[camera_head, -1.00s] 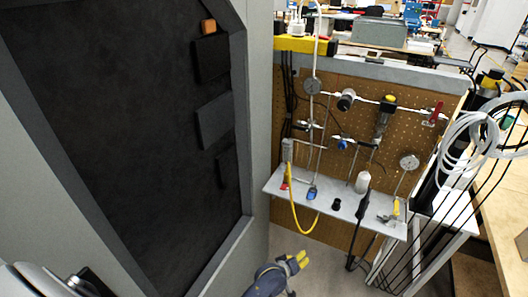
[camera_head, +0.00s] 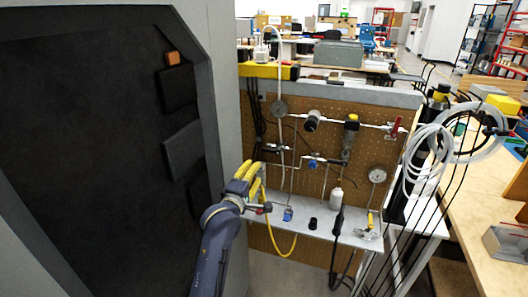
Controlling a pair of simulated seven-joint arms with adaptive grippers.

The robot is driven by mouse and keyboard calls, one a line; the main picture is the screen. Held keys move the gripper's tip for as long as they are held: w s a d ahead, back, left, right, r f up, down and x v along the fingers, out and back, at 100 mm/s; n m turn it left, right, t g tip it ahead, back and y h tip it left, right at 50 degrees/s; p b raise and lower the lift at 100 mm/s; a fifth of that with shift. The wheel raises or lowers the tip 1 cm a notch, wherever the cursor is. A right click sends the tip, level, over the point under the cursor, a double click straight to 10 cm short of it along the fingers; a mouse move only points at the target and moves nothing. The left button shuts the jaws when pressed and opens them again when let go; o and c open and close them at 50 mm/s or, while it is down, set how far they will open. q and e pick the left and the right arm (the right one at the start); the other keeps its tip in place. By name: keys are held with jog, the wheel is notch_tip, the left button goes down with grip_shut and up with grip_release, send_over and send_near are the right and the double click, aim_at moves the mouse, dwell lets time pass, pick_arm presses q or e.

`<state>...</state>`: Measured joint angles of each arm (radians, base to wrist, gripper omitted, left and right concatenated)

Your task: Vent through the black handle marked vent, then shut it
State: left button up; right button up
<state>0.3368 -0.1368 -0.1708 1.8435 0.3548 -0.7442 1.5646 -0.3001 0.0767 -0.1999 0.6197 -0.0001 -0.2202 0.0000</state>
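My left gripper (camera_head: 250,180), with yellow fingers on a dark blue arm, reaches up to the left end of the pegboard panel (camera_head: 408,150). It covers part of the fittings there; a red-tipped part (camera_head: 264,208) shows just beside it. I cannot tell whether its fingers are open or touching anything. On the shelf (camera_head: 345,236) stand a blue-topped piece (camera_head: 288,214) and a small black knob-like piece (camera_head: 312,223). No vent marking is legible, so I cannot tell which black part is the vent handle. My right gripper is out of view.
A grey cabinet with a dark panel (camera_head: 90,150) fills the left side, close to my arm. A yellow hose (camera_head: 290,246) hangs below the shelf. Gauges (camera_head: 377,175), a red lever (camera_head: 396,127) and coiled white tubing (camera_head: 420,165) are to the right.

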aim_at(267, 151)
pick_arm(q)
jog(key=x, duration=1.5)
jog(key=shift+w+d, duration=0.15)
jog(key=shift+w, duration=0.05)
jog(key=shift+o, duration=0.2)
grip_shut()
